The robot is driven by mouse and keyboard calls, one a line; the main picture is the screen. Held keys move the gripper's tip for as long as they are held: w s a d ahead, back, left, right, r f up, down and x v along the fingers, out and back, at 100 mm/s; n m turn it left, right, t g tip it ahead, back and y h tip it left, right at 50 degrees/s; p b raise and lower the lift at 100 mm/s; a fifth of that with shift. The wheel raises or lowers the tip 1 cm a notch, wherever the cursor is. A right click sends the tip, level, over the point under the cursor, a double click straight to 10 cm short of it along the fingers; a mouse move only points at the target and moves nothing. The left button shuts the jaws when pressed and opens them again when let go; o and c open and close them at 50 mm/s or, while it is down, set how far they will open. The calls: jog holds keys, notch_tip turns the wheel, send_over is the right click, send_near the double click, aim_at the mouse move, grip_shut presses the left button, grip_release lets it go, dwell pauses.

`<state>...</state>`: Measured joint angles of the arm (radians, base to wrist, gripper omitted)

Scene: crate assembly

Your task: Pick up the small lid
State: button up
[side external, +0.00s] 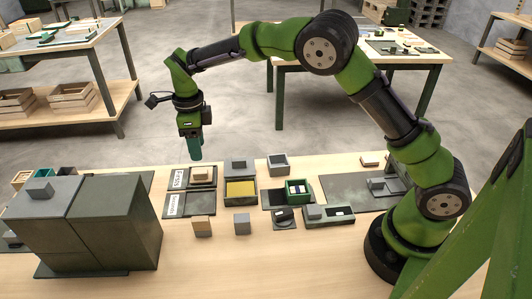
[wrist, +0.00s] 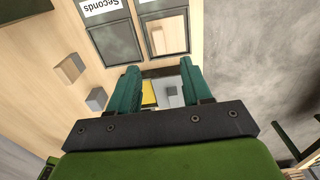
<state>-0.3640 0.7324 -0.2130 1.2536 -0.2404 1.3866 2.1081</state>
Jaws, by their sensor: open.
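My gripper (side external: 195,156) hangs above the left part of the workbench with its teal fingers pointing down. It also shows in the wrist view (wrist: 160,72), where the fingers are apart with nothing held between them. A small dark plate with a raised knob (side external: 284,217) lies on the bench to the right of my gripper and looks like the small lid. A similar grey piece with a block on top (side external: 239,164) lies farther back, so I cannot be sure which is the lid. A small green crate (side external: 298,191) with blue and white pieces inside stands beside the dark plate.
Labelled dark trays (side external: 184,204) lie below my gripper; one label reads "Seconds" in the wrist view (wrist: 113,40). A yellow-filled tray (side external: 240,191), a wooden block (side external: 202,226) and a grey block (side external: 242,224) are near. A tall dark box (side external: 110,235) stands left. The front bench is clear.

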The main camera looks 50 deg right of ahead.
aim_at(202, 172)
notch_tip(202, 172, down, 8)
jog(key=shift+f, duration=0.15)
grip_shut()
dwell(0.5)
